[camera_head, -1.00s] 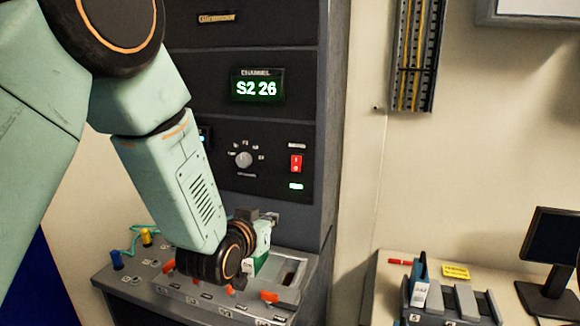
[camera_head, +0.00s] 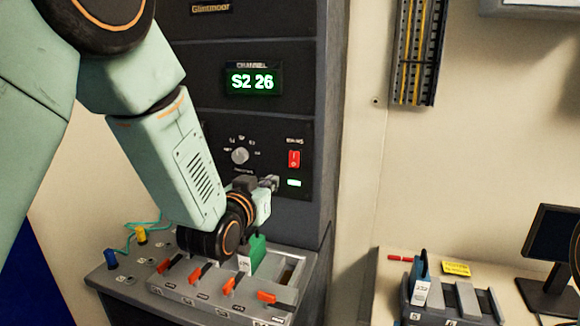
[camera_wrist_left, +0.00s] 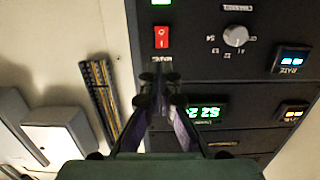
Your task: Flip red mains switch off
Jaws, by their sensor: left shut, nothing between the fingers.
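The red mains switch (camera_head: 294,159) sits on the dark front panel of the cabinet, under a small white label. A lit green lamp (camera_head: 294,183) is just below it. My left gripper (camera_head: 270,183) is shut and empty, below and left of the switch in the head view, with its fingers toward the panel. The left wrist view is upside down and shows the switch (camera_wrist_left: 162,37) straight beyond the closed fingertips (camera_wrist_left: 160,84), with a gap in the picture between them. My right gripper is not in view.
A round selector knob (camera_head: 240,156) is left of the switch, and a green display (camera_head: 253,80) reads S2 26 above. Below the arm is a console (camera_head: 185,297) with orange levers and a green block (camera_head: 257,253). A desk with a monitor (camera_head: 552,245) stands at right.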

